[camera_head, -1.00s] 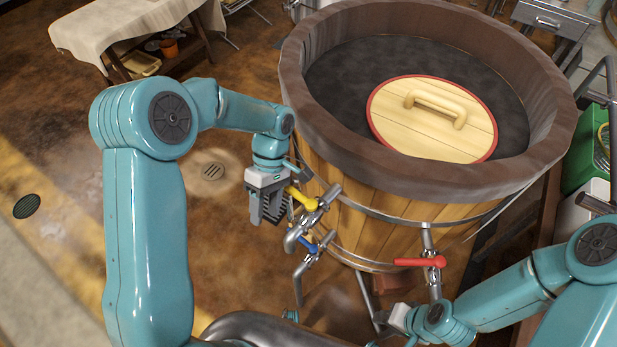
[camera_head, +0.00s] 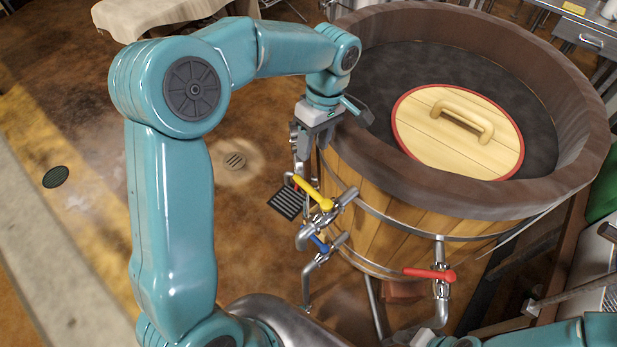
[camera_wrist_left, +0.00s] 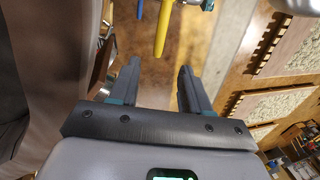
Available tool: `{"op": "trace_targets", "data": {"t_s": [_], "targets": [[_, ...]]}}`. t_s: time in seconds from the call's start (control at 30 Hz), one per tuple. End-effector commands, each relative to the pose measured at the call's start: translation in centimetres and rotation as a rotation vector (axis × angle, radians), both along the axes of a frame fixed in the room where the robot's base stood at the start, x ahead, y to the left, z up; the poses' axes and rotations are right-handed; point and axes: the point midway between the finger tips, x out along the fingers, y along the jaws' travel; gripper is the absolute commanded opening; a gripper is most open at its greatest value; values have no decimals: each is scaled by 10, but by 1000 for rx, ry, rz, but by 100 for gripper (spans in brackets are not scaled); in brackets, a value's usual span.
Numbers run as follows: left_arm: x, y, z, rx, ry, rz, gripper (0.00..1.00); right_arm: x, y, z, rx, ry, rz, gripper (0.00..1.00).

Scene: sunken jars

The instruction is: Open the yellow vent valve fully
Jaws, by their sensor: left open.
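The yellow valve handle (camera_head: 313,192) sits on a metal pipe (camera_head: 318,224) at the left side of the wooden vat (camera_head: 375,207). It points up-left, crosswise to its pipe. My left gripper (camera_head: 306,150) is above the handle, beside the vat's dark rim, apart from the handle and empty. In the left wrist view my left gripper (camera_wrist_left: 160,85) shows open, with the yellow handle (camera_wrist_left: 163,28) beyond the fingertips and roughly between them. My right arm shows at the lower right; its gripper is cut off at the bottom edge.
A blue handle (camera_head: 320,243) is just below the yellow one. A red handle (camera_head: 430,274) is on another pipe to the right. The vat rim (camera_head: 372,150) is close beside my left gripper. A round lid (camera_head: 440,140) lies inside the vat. The floor left of the vat is open.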

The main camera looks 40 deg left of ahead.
Motion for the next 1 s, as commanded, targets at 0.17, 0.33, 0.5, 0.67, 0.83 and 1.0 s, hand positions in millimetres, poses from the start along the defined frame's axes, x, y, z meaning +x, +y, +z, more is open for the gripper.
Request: {"op": "trace_targets", "data": {"t_s": [0.17,0.33,0.5,0.67,0.83,1.0], "targets": [[-9,1,-44,-1,6,-1,47,0,0,-1,0,0,0,43],[-16,2,-80,-1,5,-3,47,0,0,0,0,0,0,43],[-19,2,-103,-1,3,-5,47,0,0,1,0,0,0,43],[-20,2,-112,-1,1,-4,47,0,0,1,0,0,0,43],[-20,2,-113,-1,0,-4,47,0,0,1,0,0,0,43],[-20,2,-113,-1,0,-4,18,0,0,1,0,0,0,43]]}}
